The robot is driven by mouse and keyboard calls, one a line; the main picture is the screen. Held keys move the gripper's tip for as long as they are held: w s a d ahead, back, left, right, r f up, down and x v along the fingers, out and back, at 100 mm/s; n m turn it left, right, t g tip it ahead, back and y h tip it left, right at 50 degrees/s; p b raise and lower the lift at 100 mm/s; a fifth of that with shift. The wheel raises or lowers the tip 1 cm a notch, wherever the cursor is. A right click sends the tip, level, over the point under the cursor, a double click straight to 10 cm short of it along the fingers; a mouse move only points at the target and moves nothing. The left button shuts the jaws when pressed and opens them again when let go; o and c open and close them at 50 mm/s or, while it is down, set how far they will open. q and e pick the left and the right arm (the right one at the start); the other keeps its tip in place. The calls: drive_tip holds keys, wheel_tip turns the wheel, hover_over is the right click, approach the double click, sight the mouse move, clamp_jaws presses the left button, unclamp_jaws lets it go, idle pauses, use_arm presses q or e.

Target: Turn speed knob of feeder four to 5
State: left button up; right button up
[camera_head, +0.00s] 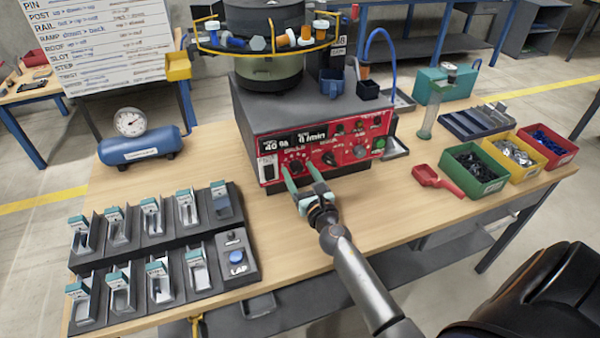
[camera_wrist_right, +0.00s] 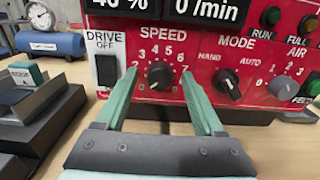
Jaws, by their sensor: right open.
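The red feeder control panel (camera_head: 330,147) is on the front of the dark feeder box. Its black speed knob (camera_wrist_right: 160,75) sits under the SPEED label, inside a printed number scale, in the right wrist view. I cannot clearly read which number its pointer faces. My right gripper (camera_head: 300,172) is in front of the panel, open. In the right wrist view its two green fingers (camera_wrist_right: 160,84) stand to the left and right of the knob with visible gaps. The panel display reads about 40 % and 0 /min. My left gripper is not in view.
A drive switch (camera_wrist_right: 106,70) marked OFF is left of the knob and the mode knob (camera_wrist_right: 226,84) is to its right. A rack of several slots (camera_head: 240,262) with a blue LAP button stands at left. A red scoop (camera_head: 436,180) and part bins (camera_head: 478,186) are at right.

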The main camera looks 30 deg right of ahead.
clamp_jaws()
idle(0.4)
